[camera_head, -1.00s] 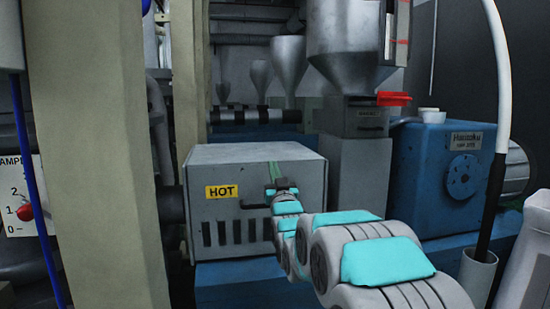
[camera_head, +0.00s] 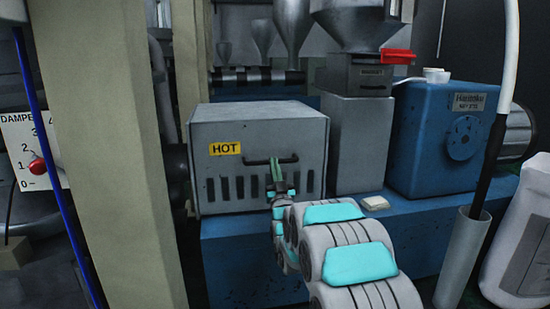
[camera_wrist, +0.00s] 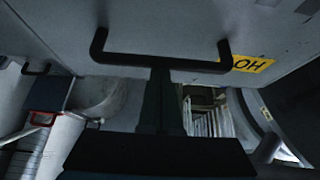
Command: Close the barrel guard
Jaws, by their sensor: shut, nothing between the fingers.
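The barrel guard (camera_head: 205,172) is a grey box-shaped cover with a yellow HOT label, a row of slots and a dark bar handle (camera_head: 256,162). It sits low over the blue machine base, its front face upright; I cannot tell whether a small gap is left under it. My gripper (camera_head: 281,168) is at the right part of the handle, in front of the guard. In the wrist view the shut fingers (camera_wrist: 161,80) reach up to the middle of the handle bar (camera_wrist: 195,66). Nothing is held. Whether the fingertips touch the bar is unclear.
The blue machine base (camera_head: 250,270) runs under the guard. A hopper on a grey column (camera_head: 362,150) and a blue gearbox (camera_head: 425,150) stand to the right. A beige post (camera_head: 105,150) stands at left. A grey tube (camera_head: 462,255) and white container (camera_head: 515,250) are at front right.

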